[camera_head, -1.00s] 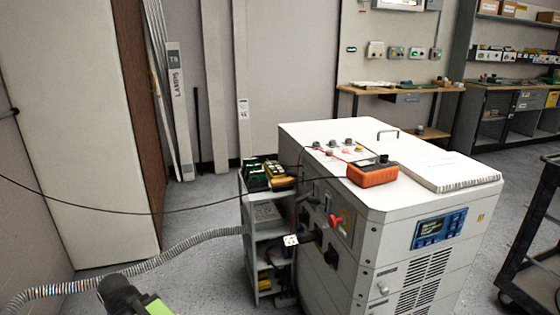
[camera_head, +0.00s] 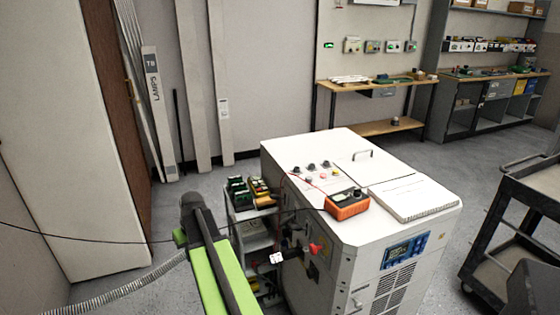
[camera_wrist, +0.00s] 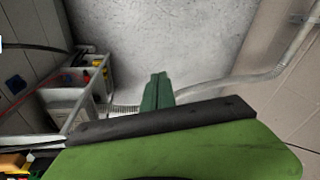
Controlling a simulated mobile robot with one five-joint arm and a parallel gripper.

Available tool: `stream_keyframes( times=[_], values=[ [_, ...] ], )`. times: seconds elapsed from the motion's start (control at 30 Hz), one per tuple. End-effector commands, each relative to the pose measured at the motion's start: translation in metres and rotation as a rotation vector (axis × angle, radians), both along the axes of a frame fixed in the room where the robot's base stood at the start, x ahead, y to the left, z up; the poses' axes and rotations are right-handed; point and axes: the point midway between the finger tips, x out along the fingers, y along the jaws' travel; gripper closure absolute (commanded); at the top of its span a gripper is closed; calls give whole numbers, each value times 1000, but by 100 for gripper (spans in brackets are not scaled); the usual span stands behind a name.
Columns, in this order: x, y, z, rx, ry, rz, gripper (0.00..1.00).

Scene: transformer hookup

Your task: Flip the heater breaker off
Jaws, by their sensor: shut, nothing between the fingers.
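I cannot make out which part is the heater breaker. The white transformer cabinet (camera_head: 330,255) stands right of centre in the head view. A red switch handle (camera_head: 315,248) and dark fittings sit on its left side face, too small to read. My gripper (camera_wrist: 157,92) shows in the wrist view as dark green fingers, shut and empty, over grey floor. It touches nothing there. My green arm rises at the bottom of the head view, left of the cabinet, and covers part of the small shelf cart.
A grey shelf cart (camera_head: 250,243) with tools stands against the cabinet's left side. An orange meter (camera_head: 347,204) lies on the cabinet top. A black cable and a ribbed hose (camera_head: 130,290) cross at left. A dark trolley (camera_head: 510,225) stands at right. Benches line the back wall.

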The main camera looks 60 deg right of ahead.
Motion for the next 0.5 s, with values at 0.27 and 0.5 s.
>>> stream_keyframes(
  times=[0.27, 0.5],
  values=[
    [-94, -258, 179, -23, -141, -251, 100],
    [-180, -364, 234, -59, -203, -364, 100]
  ],
)
